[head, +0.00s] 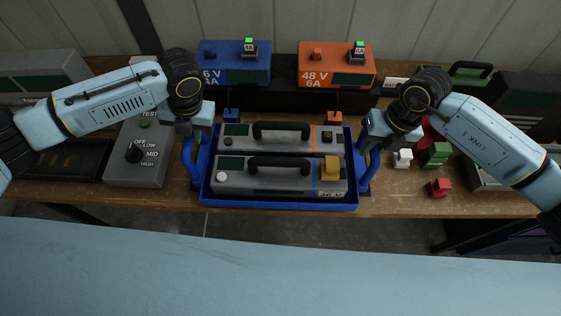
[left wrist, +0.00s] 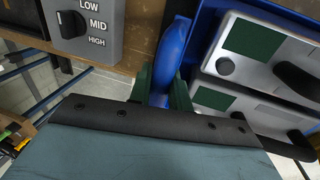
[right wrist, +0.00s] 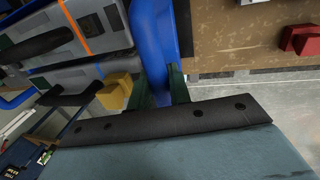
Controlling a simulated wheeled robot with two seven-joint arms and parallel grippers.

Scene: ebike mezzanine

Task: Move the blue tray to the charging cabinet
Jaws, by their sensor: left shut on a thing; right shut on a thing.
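The blue tray (head: 283,202) sits at the front edge of the wooden bench and holds two grey battery packs with black handles, the rear pack (head: 240,138) and the front pack (head: 235,180). A yellow block (head: 330,168) is on the front pack. My left gripper (head: 194,140) is shut on the tray's left handle, a blue bar that also shows in the left wrist view (left wrist: 172,50). My right gripper (head: 370,138) is shut on the right handle, also seen in the right wrist view (right wrist: 153,40). I cannot identify the charging cabinet for certain.
On the wooden bench (head: 410,200), a grey dial box (head: 140,165) stands left of the tray. A blue charger (head: 235,65) and an orange charger (head: 335,65) stand behind. Red, white and green connectors, including a red one (head: 440,187), lie to the right.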

